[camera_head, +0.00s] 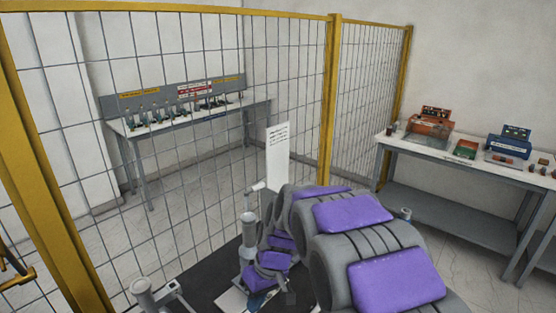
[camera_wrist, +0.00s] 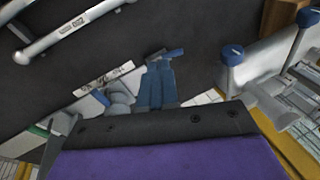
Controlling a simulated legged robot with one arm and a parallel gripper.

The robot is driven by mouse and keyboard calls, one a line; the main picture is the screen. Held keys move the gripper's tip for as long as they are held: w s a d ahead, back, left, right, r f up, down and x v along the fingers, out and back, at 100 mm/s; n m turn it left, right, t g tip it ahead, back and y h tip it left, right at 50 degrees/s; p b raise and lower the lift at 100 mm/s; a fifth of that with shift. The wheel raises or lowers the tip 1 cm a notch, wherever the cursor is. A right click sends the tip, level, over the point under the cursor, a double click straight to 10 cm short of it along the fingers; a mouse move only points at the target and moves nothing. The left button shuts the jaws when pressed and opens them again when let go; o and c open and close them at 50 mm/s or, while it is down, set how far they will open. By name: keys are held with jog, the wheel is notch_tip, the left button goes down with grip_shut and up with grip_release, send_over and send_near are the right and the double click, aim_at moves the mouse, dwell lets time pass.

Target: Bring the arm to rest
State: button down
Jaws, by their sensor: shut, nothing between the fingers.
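My gripper (camera_wrist: 160,86) shows in the wrist view as blue-grey fingers, side by side and shut, beyond the dark edge of a purple pad. Nothing is seen between them. In the head view my arm (camera_head: 368,228), grey with purple pads, lies low and folded across the lower middle. Its far end reaches down toward the grey fittings near the dark floor area. The fingertips are too small to make out there.
A yellow-framed mesh fence (camera_head: 333,110) stands close ahead. Behind it is a bench (camera_head: 182,122) with small parts. A table (camera_head: 437,148) with orange and blue boxes stands right. Grey post fittings (camera_head: 249,232) and a white sign (camera_head: 278,157) are near my arm. The wrist view shows a grey handle (camera_wrist: 70,30) and a blue-capped post (camera_wrist: 232,55).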

jog(key=s+d+r+m+h, duration=0.1)
jog(key=s+d+m, duration=0.1)
jog(key=s+d, duration=0.4)
jog(key=s+d+r+m+h, duration=0.1)
jog(key=s+d+r+m, duration=0.1)
jog(key=s+d, duration=0.5)
jog(key=s+d+r+m+h, duration=0.1)
jog(key=s+d+m, duration=0.2)
jog(key=s, duration=1.3)
jog(key=d, duration=0.3)
jog(key=shift+s+d+r+m+g, duration=0.25)
jog(key=shift+d+r+m+g, duration=0.1)
jog(key=shift+m+g, duration=0.05)
